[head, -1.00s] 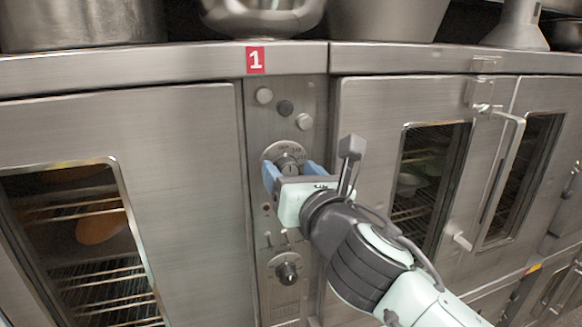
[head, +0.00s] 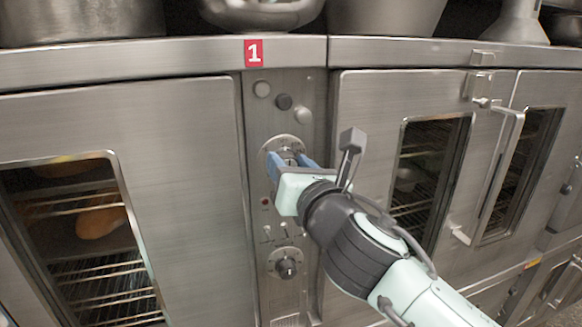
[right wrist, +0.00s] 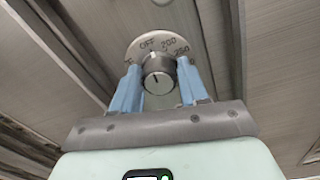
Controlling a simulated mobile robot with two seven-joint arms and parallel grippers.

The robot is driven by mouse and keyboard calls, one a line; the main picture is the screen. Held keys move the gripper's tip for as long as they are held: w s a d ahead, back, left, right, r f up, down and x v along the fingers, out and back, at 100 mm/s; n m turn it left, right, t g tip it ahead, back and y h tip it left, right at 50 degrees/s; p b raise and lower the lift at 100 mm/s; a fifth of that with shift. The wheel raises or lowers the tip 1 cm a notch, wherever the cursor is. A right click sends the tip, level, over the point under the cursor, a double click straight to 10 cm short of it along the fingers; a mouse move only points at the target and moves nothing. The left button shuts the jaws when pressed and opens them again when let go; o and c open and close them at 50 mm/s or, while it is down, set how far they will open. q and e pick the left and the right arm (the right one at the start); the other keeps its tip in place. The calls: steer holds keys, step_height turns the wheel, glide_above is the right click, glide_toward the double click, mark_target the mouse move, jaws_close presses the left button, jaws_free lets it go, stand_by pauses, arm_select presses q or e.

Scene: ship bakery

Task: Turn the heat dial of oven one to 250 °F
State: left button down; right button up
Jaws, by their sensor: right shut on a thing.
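Oven one's control panel (head: 312,215) stands under the red "1" label (head: 254,53). The heat dial (head: 288,146) is a round plate with a knob at its centre. My right gripper (head: 290,161) reaches it from the lower right and hides part of it. In the right wrist view the plate shows OFF, 200 and 250, and the blue fingers are shut on the knob (right wrist: 160,80), one on each side. The knob's short dark mark points nearly up, slightly left, towards OFF. My left gripper is out of view.
A second black knob (head: 286,268) sits lower on the panel, with small switches between. Round buttons (head: 262,89) are above the dial. Oven doors with windows (head: 85,235) flank the panel; a door handle (head: 497,180) sticks out at right. Pots (head: 262,12) stand on top.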

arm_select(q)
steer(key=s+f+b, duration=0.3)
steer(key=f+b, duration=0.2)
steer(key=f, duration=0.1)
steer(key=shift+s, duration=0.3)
arm_select(e)
steer(key=shift+m+t, duration=0.3)
steer(key=shift+m, duration=6.2)
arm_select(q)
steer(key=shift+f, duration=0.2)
arm_select(e)
steer(key=shift+d+r, duration=0.1)
steer(key=o, duration=0.8)
steer(key=shift+o, duration=0.9)
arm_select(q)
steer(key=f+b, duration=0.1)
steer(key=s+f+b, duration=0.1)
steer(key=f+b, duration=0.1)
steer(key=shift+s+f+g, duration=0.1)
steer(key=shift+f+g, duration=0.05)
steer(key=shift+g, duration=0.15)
arm_select(e)
steer(key=v, duration=1.3)
steer(key=shift+s, duration=0.2)
